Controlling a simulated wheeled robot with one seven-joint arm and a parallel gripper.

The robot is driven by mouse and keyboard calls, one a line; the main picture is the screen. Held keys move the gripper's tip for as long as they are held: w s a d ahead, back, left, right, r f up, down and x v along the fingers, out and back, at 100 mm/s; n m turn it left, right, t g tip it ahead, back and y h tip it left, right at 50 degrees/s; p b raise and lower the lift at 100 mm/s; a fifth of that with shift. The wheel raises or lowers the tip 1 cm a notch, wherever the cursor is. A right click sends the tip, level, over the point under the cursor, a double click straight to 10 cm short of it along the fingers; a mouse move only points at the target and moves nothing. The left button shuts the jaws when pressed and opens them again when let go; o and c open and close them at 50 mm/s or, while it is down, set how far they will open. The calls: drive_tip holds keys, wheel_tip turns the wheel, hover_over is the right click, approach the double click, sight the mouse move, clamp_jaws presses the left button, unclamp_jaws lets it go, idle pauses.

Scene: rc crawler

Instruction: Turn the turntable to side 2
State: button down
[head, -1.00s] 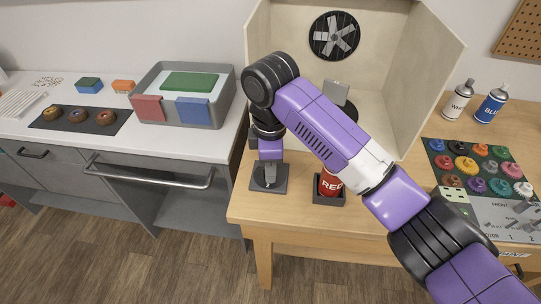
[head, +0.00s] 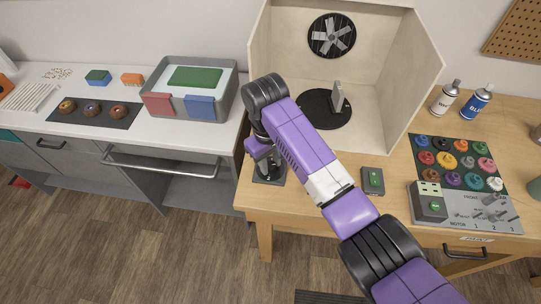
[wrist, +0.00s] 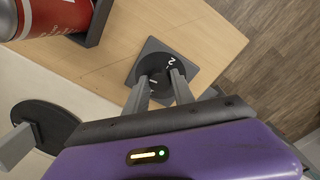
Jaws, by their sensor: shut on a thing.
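The turntable (head: 312,112) is a black disc inside the pale booth, with an upright grey panel (head: 337,94) on it seen nearly edge-on. It also shows in the wrist view (wrist: 52,122). A round black dial (wrist: 152,66) marked 1 and 2 sits on a dark square base (head: 268,181) at the table's front left. My gripper (wrist: 158,82) points down at this dial, one finger near each number. It is shut on the dial's knob, which the fingers mostly hide. In the head view my gripper (head: 268,162) stands over the base.
A red can (wrist: 50,14) stands in a dark holder close to the dial; my arm hides it in the head view. A green-button box (head: 373,181) is right of my arm. White and blue spray cans (head: 477,102) stand right of the booth (head: 415,85).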

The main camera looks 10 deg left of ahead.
drive_tip(key=m+p, duration=0.2)
drive_tip(key=m, duration=0.2)
drive_tip(key=shift+r+m, duration=0.15)
drive_tip(key=shift+m, duration=0.15)
drive_tip(key=m, duration=0.5)
drive_tip(key=shift+a+p, duration=0.1)
drive_tip(key=shift+p, duration=0.3)
drive_tip(key=m, duration=0.6)
drive_tip(key=shift+w+g, duration=0.1)
drive_tip(key=shift+g, duration=0.3)
drive_tip(key=shift+m, duration=2.3)
drive_tip(key=shift+w, duration=0.1)
drive_tip(key=c, duration=1.1)
unclamp_jaws()
drive_tip(key=shift+o, duration=0.2)
